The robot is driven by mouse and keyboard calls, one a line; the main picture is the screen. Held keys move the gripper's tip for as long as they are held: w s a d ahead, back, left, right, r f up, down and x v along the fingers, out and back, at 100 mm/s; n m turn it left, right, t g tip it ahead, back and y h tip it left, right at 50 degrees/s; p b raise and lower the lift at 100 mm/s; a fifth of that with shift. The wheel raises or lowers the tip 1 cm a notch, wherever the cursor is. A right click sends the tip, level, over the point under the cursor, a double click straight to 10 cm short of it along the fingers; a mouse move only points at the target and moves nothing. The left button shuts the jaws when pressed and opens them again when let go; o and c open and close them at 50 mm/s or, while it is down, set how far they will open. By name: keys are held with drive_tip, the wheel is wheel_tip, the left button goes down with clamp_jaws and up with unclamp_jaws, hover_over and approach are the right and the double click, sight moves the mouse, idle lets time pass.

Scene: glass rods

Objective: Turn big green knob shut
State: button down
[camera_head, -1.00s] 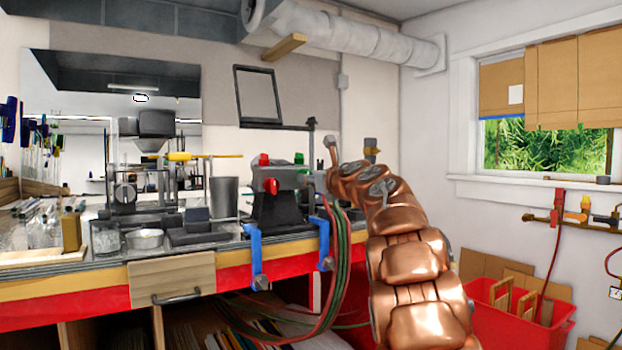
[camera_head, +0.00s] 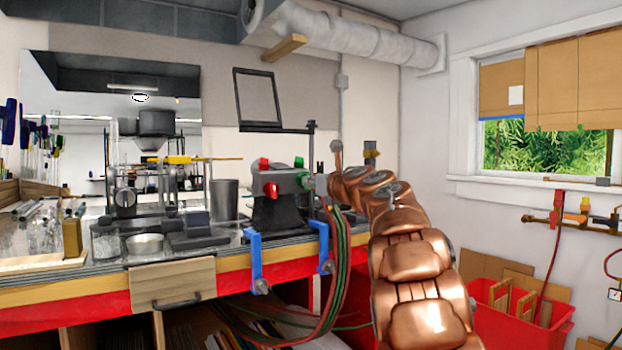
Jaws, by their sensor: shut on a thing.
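The torch (camera_head: 277,212) is a dark burner body clamped at the right end of the workbench. The big green knob (camera_head: 303,180) shows on its right side, partly covered. A smaller green knob (camera_head: 299,161) is above it, and two red knobs (camera_head: 271,190) are on the left side. My copper arm reaches in from the lower right. My gripper (camera_head: 317,183), a small grey shape at the arm's far end, is at the big green knob and shut on it. The fingertips are small and mostly hidden, and the knob's turn angle cannot be read.
Red and green hoses (camera_head: 341,255) hang from the torch beside my arm. Blue clamps (camera_head: 256,262) grip the bench edge. A metal cup (camera_head: 224,200) and lathe-like equipment stand to the left. A red bin (camera_head: 520,318) stands on the floor at right.

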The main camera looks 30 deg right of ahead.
drive_tip(key=shift+d+f+m+t+y+p, duration=0.2)
drive_tip(key=shift+m+y+p, duration=0.35)
drive_tip(key=shift+m+p, duration=1.85)
drive_tip(key=shift+d+r+m+t+y+p, duration=0.1)
drive_tip(key=shift+m+t+y+p, duration=0.4)
drive_tip(key=shift+m+p, duration=1.9)
drive_tip(key=shift+d+f+m+t+y+p, duration=0.15)
drive_tip(key=shift+m+y+p, duration=0.5)
drive_tip(key=shift+m+p, duration=1.7)
drive_tip(key=shift+m+b, duration=0.6)
drive_tip(key=shift+m, duration=0.15)
drive_tip(key=shift+f, duration=0.1)
drive_tip(key=c, duration=1.2)
unclamp_jaws()
drive_tip(key=v, duration=1.2)
drive_tip(key=shift+w, duration=0.1)
